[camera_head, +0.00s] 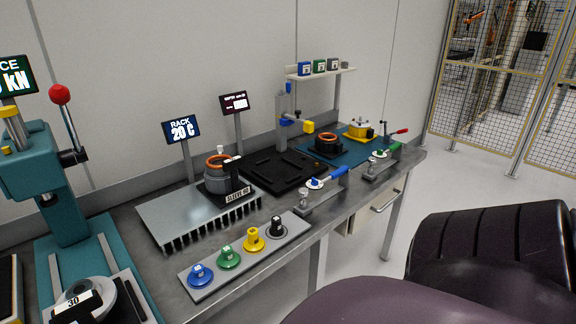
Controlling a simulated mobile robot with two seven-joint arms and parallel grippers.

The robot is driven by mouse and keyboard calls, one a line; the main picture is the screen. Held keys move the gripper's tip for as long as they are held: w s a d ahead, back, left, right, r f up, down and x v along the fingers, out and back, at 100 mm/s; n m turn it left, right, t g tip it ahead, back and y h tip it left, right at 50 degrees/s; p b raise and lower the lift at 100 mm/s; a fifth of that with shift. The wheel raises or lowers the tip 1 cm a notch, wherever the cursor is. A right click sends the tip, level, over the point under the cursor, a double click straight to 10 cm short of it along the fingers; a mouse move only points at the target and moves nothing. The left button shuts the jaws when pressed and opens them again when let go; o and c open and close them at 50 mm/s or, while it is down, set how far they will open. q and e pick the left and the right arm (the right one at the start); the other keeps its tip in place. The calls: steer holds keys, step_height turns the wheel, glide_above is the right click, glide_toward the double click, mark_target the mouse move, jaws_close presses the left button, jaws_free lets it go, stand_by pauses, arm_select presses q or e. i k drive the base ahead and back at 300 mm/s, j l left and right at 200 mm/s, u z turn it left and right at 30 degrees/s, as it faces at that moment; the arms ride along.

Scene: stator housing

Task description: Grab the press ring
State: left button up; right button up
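No part is labelled as the press ring, and I cannot tell for certain which one it is. A grey strip (231,270) at the bench front carries a blue piece (201,275), a green piece (228,257), a yellow piece (253,239) and a black piece (277,227), each with a round base and an upright knob. A round grey part (88,300) marked 30 sits under the teal press (60,195) at left. A grey housing with an orange-brown winding (217,172) stands on the finned rack, beside a "SLEEVE" label. Neither gripper is in view.
The finned metal rack (165,218) and a black tray (262,167) fill the bench middle. A blue mat (345,150) holds a dark, orange-topped part (327,142). Open floor lies right of the bench.

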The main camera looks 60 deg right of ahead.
mark_target(276, 229)
steer(key=k+l+z, duration=0.1)
steer(key=z, duration=0.25)
steer(key=k+l+z, duration=0.1)
steer(key=z, duration=1.1)
